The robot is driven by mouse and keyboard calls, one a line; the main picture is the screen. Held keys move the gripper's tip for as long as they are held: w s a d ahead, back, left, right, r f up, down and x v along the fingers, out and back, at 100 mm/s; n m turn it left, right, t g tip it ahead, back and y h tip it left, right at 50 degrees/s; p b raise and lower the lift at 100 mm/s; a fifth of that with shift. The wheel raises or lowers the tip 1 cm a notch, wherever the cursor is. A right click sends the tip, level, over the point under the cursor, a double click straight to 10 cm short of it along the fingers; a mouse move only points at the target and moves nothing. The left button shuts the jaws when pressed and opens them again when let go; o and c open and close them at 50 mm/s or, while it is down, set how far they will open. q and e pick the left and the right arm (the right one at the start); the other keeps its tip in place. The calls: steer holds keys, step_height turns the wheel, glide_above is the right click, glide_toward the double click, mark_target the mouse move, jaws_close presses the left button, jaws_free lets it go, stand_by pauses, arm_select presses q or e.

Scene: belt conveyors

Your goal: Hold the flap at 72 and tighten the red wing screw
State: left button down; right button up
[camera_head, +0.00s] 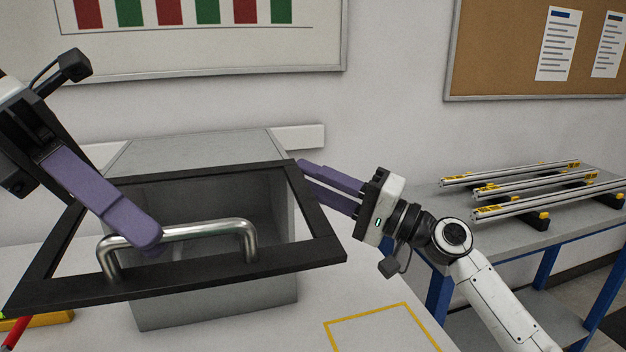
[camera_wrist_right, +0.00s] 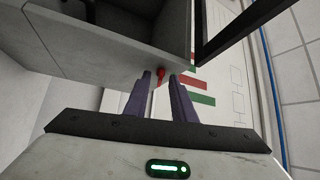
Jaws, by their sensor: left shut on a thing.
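The flap (camera_head: 205,274) is a black frame with an open-looking middle, raised in front of a grey box (camera_head: 215,310). A metal bar handle (camera_head: 205,231) is fixed to its near side. My left gripper (camera_head: 150,241) is shut on the left part of this handle. The red wing screw (camera_wrist_right: 161,72) shows in the right wrist view, on the box's side. My right gripper (camera_head: 307,180) is beside the box's right side, its fingers apart. In the right wrist view, the right gripper's fingertips (camera_wrist_right: 160,78) point at the screw, one on either side; contact cannot be told. No angle scale is readable.
A yellow outlined square (camera_head: 380,328) marks bare white tabletop at the front right. A blue-legged bench (camera_head: 500,240) on the right carries several metal rails (camera_head: 520,187). Red and yellow items (camera_head: 45,320) lie at the lower left. The wall stands close behind the box.

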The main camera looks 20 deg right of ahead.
jaws_close()
steer(key=shift+s+r+h, duration=0.1)
steer(key=shift+r+h, duration=0.05)
steer(key=shift+h, duration=0.15)
steer(key=r+m+g+h, duration=0.1)
steer(key=m+g+h, duration=0.1)
steer(key=m+g, duration=0.2)
steer(key=w+m+g+h, duration=0.1)
steer(key=m+g, duration=0.2)
steer(key=g, duration=0.1)
steer(key=w+r+m+g+h, duration=0.1)
steer(key=m+g+h, duration=0.1)
steer(key=m+g, duration=0.2)
steer(key=shift+r+m+g+h, duration=0.3)
stand_by(0.6)
steer(key=shift+s+a+f, duration=0.1)
stand_by(0.5)
